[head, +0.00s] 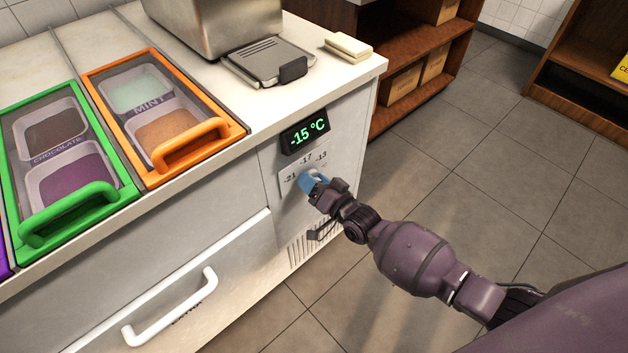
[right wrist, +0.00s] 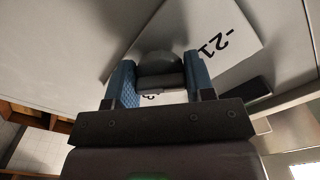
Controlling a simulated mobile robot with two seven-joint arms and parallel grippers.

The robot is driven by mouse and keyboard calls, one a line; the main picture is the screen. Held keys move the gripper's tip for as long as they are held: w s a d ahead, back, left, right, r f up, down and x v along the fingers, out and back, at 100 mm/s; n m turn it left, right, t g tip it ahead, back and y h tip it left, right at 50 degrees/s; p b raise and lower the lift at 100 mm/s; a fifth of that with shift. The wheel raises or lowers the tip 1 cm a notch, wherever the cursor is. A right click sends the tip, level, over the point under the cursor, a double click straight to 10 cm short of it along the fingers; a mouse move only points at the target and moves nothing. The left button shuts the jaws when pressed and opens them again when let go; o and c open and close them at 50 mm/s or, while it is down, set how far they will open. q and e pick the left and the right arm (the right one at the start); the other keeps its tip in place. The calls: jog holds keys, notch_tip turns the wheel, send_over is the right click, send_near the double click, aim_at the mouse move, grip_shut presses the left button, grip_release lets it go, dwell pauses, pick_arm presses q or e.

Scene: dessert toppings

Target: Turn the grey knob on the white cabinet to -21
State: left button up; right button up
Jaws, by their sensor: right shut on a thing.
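The white cabinet (head: 245,205) stands at the left in the head view. Its front has a dark display (head: 305,132) reading -15 °C, and below it a white dial plate (head: 290,180) marked -21, -17 and -13. My right gripper (head: 311,180) is at this plate and hides the knob in the head view. In the right wrist view the grey knob (right wrist: 160,66) sits between the two blue fingers of my right gripper (right wrist: 162,82), which are shut on it. The mark -21 (right wrist: 213,48) shows to the right of the knob there. My left gripper is not in view.
A white drawer handle (head: 172,308) sticks out of the cabinet front, left of and below the dial. Green (head: 85,203) and orange (head: 190,140) framed lids lie on the top. The floor (head: 480,170) right of the cabinet is clear, with wooden shelves (head: 425,55) behind.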

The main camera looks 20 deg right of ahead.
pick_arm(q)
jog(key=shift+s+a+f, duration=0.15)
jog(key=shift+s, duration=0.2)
pick_arm(e)
jog(key=shift+n, duration=1.1)
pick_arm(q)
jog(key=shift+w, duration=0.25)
pick_arm(e)
jog(key=o, duration=0.9)
pick_arm(q)
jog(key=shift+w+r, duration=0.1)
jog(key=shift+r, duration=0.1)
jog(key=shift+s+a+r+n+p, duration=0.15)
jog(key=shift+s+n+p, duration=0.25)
jog(key=shift+p, duration=0.8)
pick_arm(e)
jog(key=v, duration=1)
jog(key=shift+s+d, duration=0.2)
jog(key=shift+s, duration=0.15)
